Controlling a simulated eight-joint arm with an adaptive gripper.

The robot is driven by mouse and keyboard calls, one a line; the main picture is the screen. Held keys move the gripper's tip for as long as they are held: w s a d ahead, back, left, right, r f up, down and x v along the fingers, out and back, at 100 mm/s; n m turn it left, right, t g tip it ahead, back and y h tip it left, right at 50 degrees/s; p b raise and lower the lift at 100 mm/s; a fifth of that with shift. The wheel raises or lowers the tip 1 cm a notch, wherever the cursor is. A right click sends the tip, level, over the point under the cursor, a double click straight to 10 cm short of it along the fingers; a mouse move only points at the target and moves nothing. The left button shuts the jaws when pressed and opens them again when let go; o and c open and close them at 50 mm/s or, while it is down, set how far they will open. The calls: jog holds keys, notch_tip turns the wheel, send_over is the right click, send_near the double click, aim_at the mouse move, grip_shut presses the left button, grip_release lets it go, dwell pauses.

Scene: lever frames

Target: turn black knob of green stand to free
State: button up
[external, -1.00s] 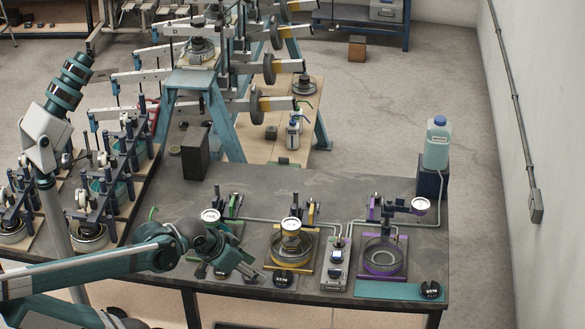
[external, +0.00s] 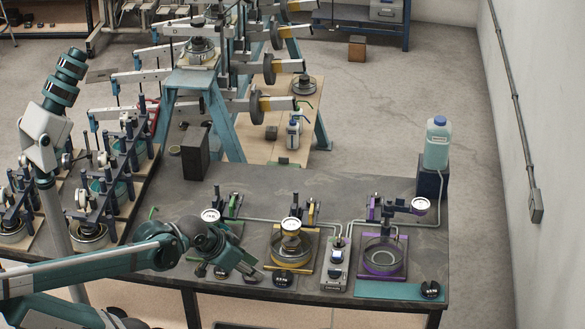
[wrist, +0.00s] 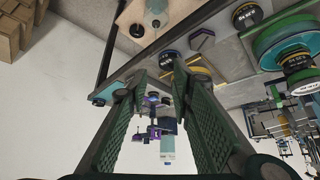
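The green stand (external: 233,227) is at the left of the bench, with a white round gauge (external: 210,215) beside it. My gripper and wrist cover much of its front part in the external view. My gripper (external: 246,270) is low over the bench's front left, in front of the green stand. In the wrist view my gripper (wrist: 165,110) has its fingers spread apart with nothing between them. A green ring-shaped part (wrist: 287,40) shows at the upper right there. A black, lettered disc (wrist: 246,15) is near it; I cannot tell which stand it belongs to. The green stand's knob is not clearly visible outside.
The yellow stand (external: 272,262) with its black knob (external: 282,281) is just right of my gripper. A grey switch box (external: 335,278) and the purple stand (external: 400,270) with another black knob (external: 430,289) are farther right. A bottle (external: 437,143) stands at the back right.

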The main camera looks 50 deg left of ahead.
jog(key=w+a+r+g+p, duration=0.1)
jog(key=w+a+r+p, duration=0.4)
jog(key=w+a, duration=0.1)
jog(key=m+g+p, duration=0.3)
jog(key=g+p, duration=0.3)
jog(key=p, duration=0.9)
send_near(235, 193)
jog(key=shift+d+f, duration=0.2)
jog(key=shift+d, duration=0.15)
jog(key=shift+a+f, duration=0.25)
jog(key=shift+a, duration=0.15)
jog(key=shift+f, duration=0.1)
jog(key=shift+f, duration=3.8)
